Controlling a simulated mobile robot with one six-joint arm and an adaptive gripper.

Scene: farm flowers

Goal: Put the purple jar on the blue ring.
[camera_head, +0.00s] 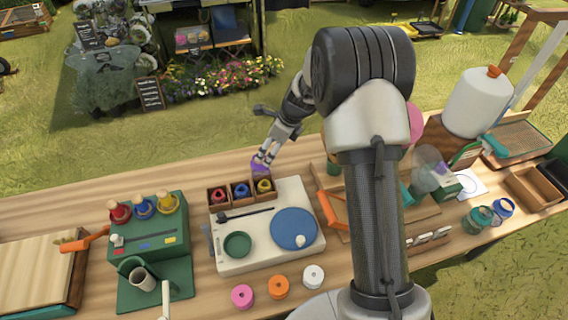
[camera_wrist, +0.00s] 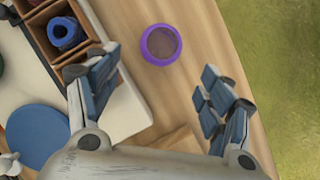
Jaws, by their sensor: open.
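The purple jar (camera_wrist: 161,45) shows in the wrist view as a round purple rim around a paler centre, standing on the wooden table. In the head view the purple jar (camera_head: 259,168) is a small purple patch, partly hidden by my gripper (camera_head: 264,158). My gripper is open and empty; in the wrist view (camera_wrist: 150,88) the jar is beyond the fingertips, not between them. A white square card with a thin round outline (camera_head: 468,185) lies at the right of the table. This may be the blue ring, but its colour is hard to tell.
A wooden box (camera_head: 219,208) with red, blue and yellow spools stands close to the jar. A white board with a blue disc (camera_head: 294,228) is in front. Blue- and green-topped jars (camera_head: 480,218), a clear dome (camera_head: 430,165) and a white jug (camera_head: 478,100) stand right. My arm hides part of the table.

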